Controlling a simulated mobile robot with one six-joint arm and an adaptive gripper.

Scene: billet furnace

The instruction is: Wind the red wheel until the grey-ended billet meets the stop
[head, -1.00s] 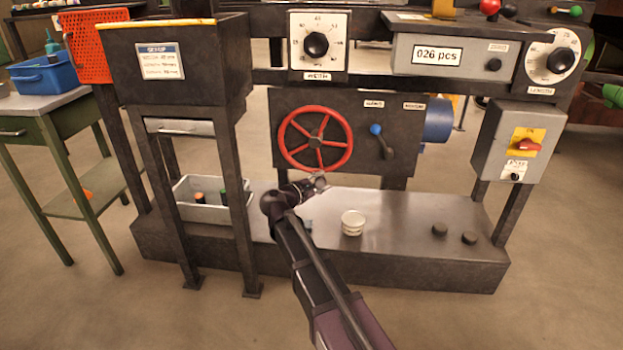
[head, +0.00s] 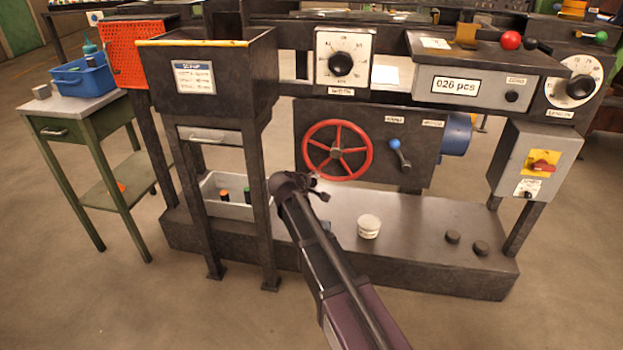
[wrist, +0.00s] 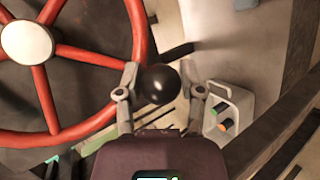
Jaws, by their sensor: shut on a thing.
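The red wheel (head: 337,150) is upright on the dark front panel of the machine. Its rim and spokes fill the left of the wrist view (wrist: 48,100), with a pale hub. How the knob joins the wheel is not clear. I cannot make out the grey-ended billet or the stop.
A blue-handled lever (head: 400,153) is right of the wheel. A white tub (head: 369,227) stands on the metal base (head: 410,220). A pale bin (head: 235,208) sits between the dark legs at left. A green side table (head: 75,105) is further left. The front floor is clear.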

